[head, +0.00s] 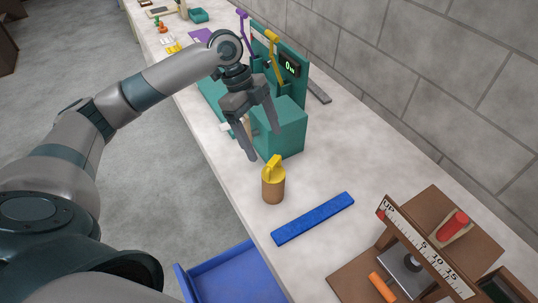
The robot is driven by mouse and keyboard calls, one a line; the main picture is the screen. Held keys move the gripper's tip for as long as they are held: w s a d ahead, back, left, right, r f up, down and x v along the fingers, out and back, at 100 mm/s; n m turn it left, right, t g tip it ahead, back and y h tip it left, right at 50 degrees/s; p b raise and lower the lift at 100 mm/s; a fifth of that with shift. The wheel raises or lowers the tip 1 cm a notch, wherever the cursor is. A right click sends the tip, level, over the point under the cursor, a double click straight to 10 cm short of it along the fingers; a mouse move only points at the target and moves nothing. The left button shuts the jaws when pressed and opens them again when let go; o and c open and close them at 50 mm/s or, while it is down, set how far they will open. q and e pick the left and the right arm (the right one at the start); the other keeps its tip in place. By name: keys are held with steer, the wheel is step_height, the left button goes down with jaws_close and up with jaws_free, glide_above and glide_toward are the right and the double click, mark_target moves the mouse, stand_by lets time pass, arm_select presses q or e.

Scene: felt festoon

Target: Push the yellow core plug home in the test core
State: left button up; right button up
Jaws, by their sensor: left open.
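The test core (273,191) is a brown upright cylinder on the pale bench, right of centre-left and near the bench's front edge. The yellow core plug (273,169) sits on its top, with an upright yellow tab. How deep the plug sits in the core cannot be told. My left gripper (264,146) is open and empty, fingers pointing down, above and just behind the plug in the picture. It appears apart from the plug. My right gripper is not in view.
A teal machine (278,128) with a display and levers stands behind the core. A blue bar (313,218) lies in front. A brown wooden stand with a scale (430,245) is at the lower right. A blue tray (235,275) is below the bench edge.

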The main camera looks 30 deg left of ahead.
arm_select(q)
steer(key=b+v, duration=0.2)
steer(key=v, duration=0.6)
steer(key=shift+r, duration=0.2)
steer(key=shift+s+a, duration=0.1)
stand_by(0.7)
